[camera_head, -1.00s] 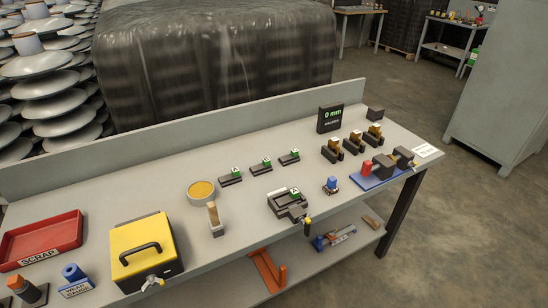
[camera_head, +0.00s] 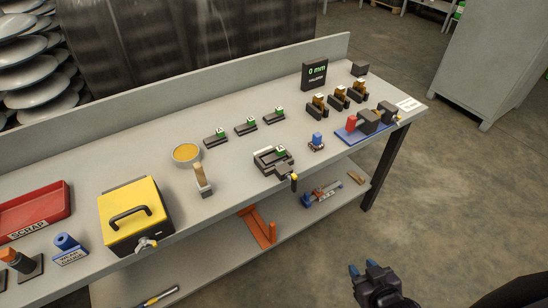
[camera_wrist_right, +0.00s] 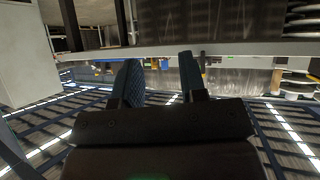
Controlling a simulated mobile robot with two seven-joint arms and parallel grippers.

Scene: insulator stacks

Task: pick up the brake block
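Which part is the brake block I cannot tell for sure. Three dark blocks with green-and-white tags lie in a row mid-bench, one of them the middle block (camera_head: 246,127). Another tagged piece sits in a dark fixture (camera_head: 268,162) in front of them. Three dark pieces with tan tops, one of them the middle piece (camera_head: 337,97), stand further right. My right gripper (camera_head: 363,268) is in front of the bench, low at the lower right, apart from everything. In the right wrist view its fingers (camera_wrist_right: 160,80) are spread with nothing between. My left gripper is not in view.
The grey bench (camera_head: 140,170) has a raised back edge and a lower shelf. On it are a yellow box (camera_head: 130,207), a red scrap tray (camera_head: 35,207), a round yellow-topped dish (camera_head: 187,153), a display reading 0 mm (camera_head: 314,74) and a blue-based fixture (camera_head: 350,134).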

